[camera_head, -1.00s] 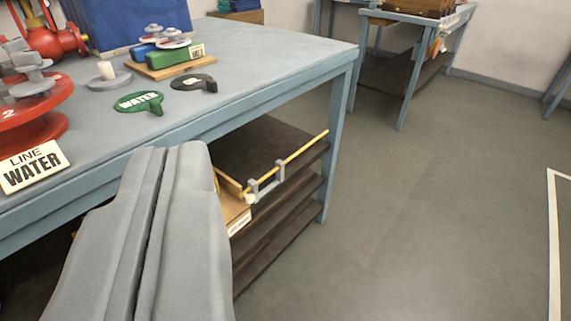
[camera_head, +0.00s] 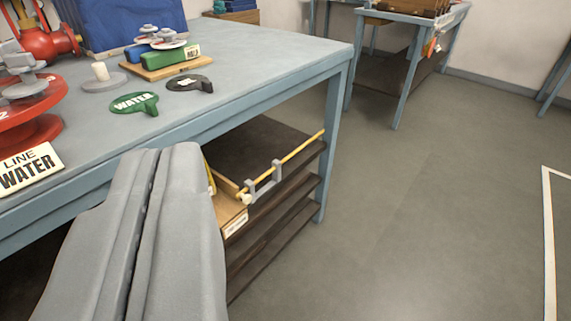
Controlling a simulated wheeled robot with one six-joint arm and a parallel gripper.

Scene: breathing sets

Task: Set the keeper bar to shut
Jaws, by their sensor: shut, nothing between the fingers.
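A thin yellow bar (camera_head: 300,149), which looks like the keeper bar, lies slanted along the front of the upper shelf under the blue table. It passes through a grey bracket with two uprights (camera_head: 263,180), and a pale knob (camera_head: 246,199) is at its near end. A small wooden box (camera_head: 229,211) with a label sits beside that end, partly hidden by my gripper. My gripper (camera_head: 158,152) is shut and empty in the left foreground, apart in the picture from the bar. I cannot tell the depth between them.
The blue table (camera_head: 270,60) carries a red valve wheel (camera_head: 25,112), a LINE WATER sign (camera_head: 28,168), a green WATER tag (camera_head: 133,103), a black tag (camera_head: 188,84) and a wooden block board (camera_head: 168,69). The floor (camera_head: 430,200) to the right is clear.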

